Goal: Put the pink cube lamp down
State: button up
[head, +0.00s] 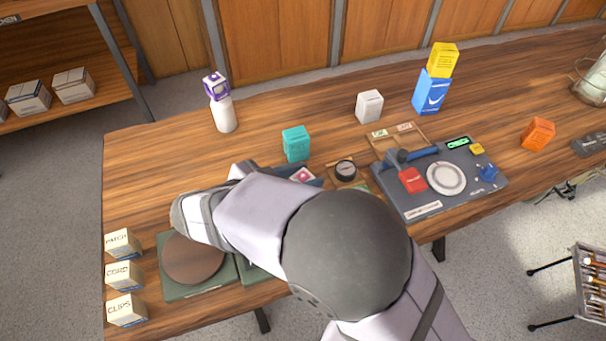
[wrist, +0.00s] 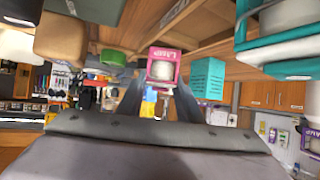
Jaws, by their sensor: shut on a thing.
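The pink cube lamp (head: 302,174) shows mostly as its pink and white top in the head view, between the blue fingers of my gripper (head: 296,174). In the wrist view the lamp (wrist: 162,68) is a pink-framed cube with a white middle and an upside-down "LAMP" label. It sits between the tips of my gripper (wrist: 160,92), which is shut on it. My arm hides part of the table below and in front of it. I cannot tell whether its underside touches anything.
A grey panel (head: 400,203) lies farther right. A green base with a brown disc (head: 193,259) is at front left. A white bottle (head: 223,115) carries a purple cube (head: 216,87).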

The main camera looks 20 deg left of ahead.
jog(key=shift+f, duration=0.15)
jog(key=o, duration=1.1)
jog(key=shift+c, duration=0.2)
jog(key=shift+s+r, duration=0.1)
jog(key=shift+r, duration=0.15)
jog(key=b+v, duration=0.1)
jog(key=v, duration=1)
jog(key=shift+s+a+b, duration=0.15)
jog(key=shift+s+b, duration=0.2)
jog(key=shift+b, duration=0.05)
jog(key=shift+r, duration=0.15)
